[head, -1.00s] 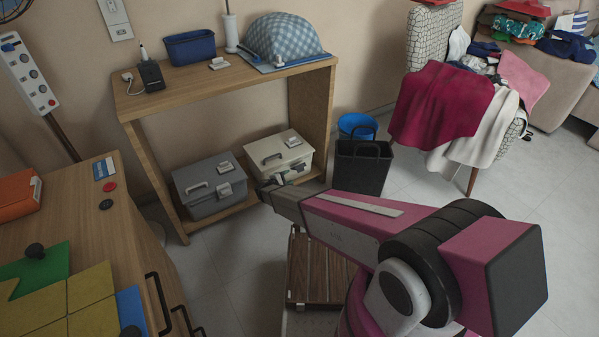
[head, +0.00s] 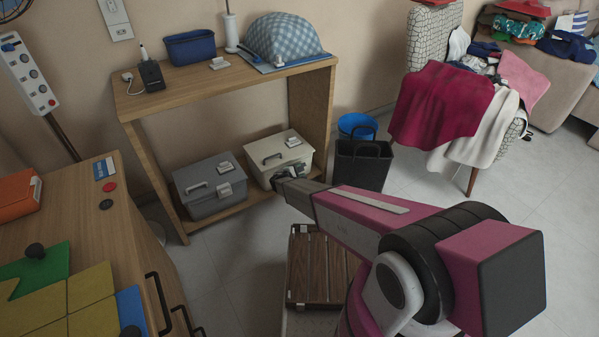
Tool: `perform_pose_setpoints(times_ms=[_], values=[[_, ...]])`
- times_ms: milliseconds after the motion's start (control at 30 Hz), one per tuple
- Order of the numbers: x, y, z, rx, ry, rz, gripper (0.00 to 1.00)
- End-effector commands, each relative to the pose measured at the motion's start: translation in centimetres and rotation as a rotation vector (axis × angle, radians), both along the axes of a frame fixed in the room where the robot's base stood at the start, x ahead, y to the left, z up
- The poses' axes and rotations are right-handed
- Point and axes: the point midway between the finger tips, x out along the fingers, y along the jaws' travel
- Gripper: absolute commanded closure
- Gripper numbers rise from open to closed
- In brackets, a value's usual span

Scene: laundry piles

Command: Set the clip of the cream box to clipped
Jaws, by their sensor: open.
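A grey box (head: 208,190) stands just left of the cream box. A black bin (head: 362,165) and a blue bucket (head: 357,126) stand to the right. The upper shelf (head: 205,84) is above. A slatted wooden thing (head: 318,268) lies below my arm.

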Motion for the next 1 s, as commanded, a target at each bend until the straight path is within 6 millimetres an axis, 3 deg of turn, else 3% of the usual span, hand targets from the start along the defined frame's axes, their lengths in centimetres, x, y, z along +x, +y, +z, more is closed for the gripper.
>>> perform_pose_setpoints(times_ms=[33, 167, 1000], values=[[0.0, 0.0, 0.0, 0.0, 0.0, 0.0, 0.52], [0.0, 0.0, 0.0, 0.0, 0.001, -0.001, 0.92], [0.4, 0.3, 1.1, -0.155, 0.237, -0.002, 0.91]])
